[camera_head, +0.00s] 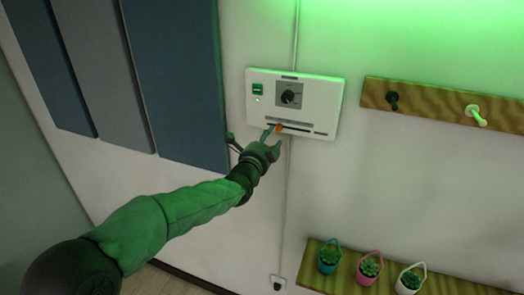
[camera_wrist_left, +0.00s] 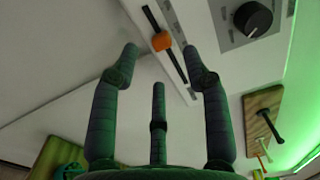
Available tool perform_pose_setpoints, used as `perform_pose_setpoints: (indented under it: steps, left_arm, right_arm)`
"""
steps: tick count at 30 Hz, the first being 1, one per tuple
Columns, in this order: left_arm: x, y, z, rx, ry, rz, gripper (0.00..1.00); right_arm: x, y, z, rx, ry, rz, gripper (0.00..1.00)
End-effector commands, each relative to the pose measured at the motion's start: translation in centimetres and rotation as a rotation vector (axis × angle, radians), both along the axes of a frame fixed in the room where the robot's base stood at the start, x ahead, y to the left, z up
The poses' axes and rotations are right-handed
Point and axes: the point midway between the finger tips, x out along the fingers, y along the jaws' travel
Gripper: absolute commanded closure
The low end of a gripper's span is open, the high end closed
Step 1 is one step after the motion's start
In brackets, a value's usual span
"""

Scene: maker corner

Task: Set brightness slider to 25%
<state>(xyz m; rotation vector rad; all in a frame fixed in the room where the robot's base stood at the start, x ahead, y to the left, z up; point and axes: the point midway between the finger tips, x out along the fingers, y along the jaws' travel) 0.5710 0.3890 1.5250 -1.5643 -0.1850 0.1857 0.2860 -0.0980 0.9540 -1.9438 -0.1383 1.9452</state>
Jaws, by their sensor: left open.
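The brightness slider is an orange knob (camera_head: 279,127) on a dark slot along the lower edge of a white wall panel (camera_head: 320,99). In the head view the knob is near the slot's left end. My left gripper (camera_head: 268,141) is at the panel's lower edge, just below the knob. In the left wrist view its fingers (camera_wrist_left: 163,75) are spread open, and the orange knob (camera_wrist_left: 161,41) shows beyond them, between the two outer fingertips. I cannot tell whether any finger touches it. A black dial (camera_head: 289,97) sits above the slot. My right gripper is not in view.
A green switch (camera_head: 258,89) is at the panel's upper left. Blue and grey wall boards (camera_head: 175,75) stand to the left. A wooden peg rail (camera_head: 440,104) is to the right, and a shelf with small potted plants (camera_head: 369,268) is below right.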

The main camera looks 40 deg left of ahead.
Motion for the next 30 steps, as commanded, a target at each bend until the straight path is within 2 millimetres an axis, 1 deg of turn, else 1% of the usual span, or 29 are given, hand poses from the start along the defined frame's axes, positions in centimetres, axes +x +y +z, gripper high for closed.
perform_pose_setpoints:
  steps: [1, 6, 12, 18, 30]
  left_arm:
    - [-0.9, -0.2, 0.0, 0.000, -0.001, 0.001, 0.53]
    - [-3.5, -0.7, 0.0, 0.001, 0.000, 0.001, 0.53]
    - [-5.6, -1.2, 0.0, 0.000, 0.000, 0.000, 0.53]
    - [-6.3, -1.4, -0.1, -0.001, 0.001, 0.000, 0.53]
    - [-6.3, -1.4, -0.1, -0.001, 0.002, 0.000, 0.53]
  right_arm:
    - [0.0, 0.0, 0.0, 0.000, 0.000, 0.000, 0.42]
    - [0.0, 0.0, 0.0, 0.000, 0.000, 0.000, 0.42]
    - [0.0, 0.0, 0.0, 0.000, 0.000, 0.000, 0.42]
    - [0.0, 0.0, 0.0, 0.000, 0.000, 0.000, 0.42]
    - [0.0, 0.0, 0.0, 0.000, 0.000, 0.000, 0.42]
